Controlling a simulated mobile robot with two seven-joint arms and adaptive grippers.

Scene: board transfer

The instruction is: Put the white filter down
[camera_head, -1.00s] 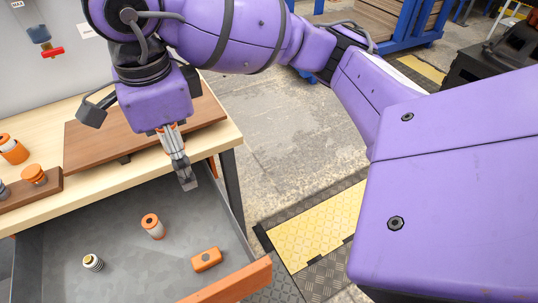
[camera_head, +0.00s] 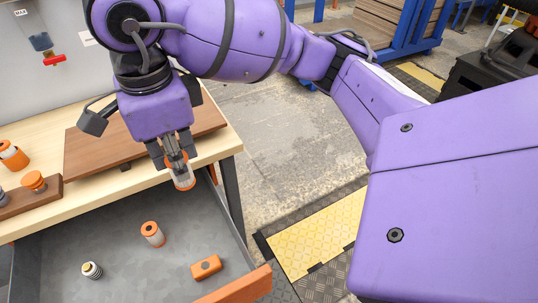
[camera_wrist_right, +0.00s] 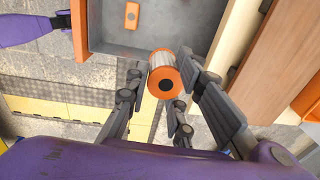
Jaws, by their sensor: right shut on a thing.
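My right gripper (camera_head: 177,160) hangs at the table's front edge, above the back right of the open drawer. It is shut on the white filter (camera_head: 182,173), a pale cylinder with orange ends. In the right wrist view the fingers (camera_wrist_right: 160,100) flank the filter (camera_wrist_right: 162,59), with its orange end and dark centre hole towards the camera. The open grey drawer (camera_head: 120,265) is below. A similar white, orange-ended cylinder (camera_head: 152,234) stands in it, apart from the gripper. My left gripper is not in view.
An orange block (camera_head: 206,267) and a small ribbed fitting (camera_head: 92,270) are in the drawer, with bare floor between. The drawer has an orange front (camera_head: 240,287). A brown board (camera_head: 85,150) and a wooden holder (camera_head: 50,193) with orange-topped parts are on the table.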

